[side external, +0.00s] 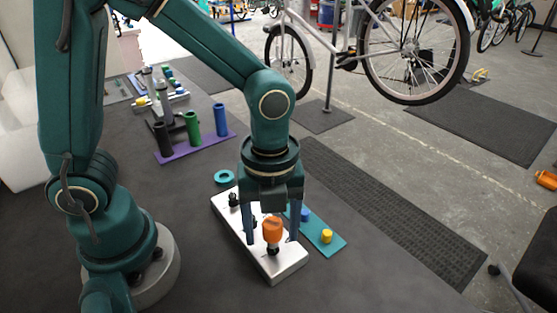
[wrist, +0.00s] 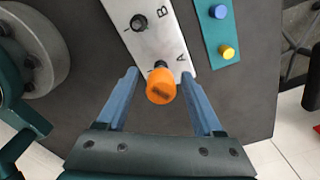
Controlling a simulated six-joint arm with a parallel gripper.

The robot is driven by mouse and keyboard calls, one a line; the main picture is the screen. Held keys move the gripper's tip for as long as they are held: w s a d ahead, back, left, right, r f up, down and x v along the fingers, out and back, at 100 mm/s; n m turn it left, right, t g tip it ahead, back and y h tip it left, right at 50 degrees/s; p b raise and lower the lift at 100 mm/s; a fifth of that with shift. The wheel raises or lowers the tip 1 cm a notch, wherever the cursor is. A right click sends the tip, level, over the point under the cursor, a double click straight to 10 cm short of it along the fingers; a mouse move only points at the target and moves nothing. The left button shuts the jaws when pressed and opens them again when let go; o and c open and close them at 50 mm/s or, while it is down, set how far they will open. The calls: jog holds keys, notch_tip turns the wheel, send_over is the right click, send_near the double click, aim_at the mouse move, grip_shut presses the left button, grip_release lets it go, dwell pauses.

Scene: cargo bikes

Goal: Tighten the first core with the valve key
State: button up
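The valve key, an orange knob on a black stem (side external: 272,230), stands upright at the A end of a silver block (side external: 289,267). It also shows in the wrist view (wrist: 161,86), beside the letter A; the core under it is hidden. A second black core (wrist: 138,22) sits by the letter B, without a key on it. My gripper (wrist: 160,88) is open, pointing down over the block. Its two blue fingers stand on either side of the orange knob, with a visible gap on both sides.
A teal strip (side external: 327,246) with a blue cap (side external: 305,214) and a yellow cap (side external: 327,236) lies right beside the block. A teal ring (side external: 224,177) lies behind it. A purple mat (side external: 168,157) with several upright cylinders is farther back. The table in front is clear.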

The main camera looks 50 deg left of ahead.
jog(key=n, duration=1.2)
jog(key=shift+c, duration=0.3)
grip_shut()
jog(key=m, duration=1.2)
jog(key=shift+w, duration=0.1)
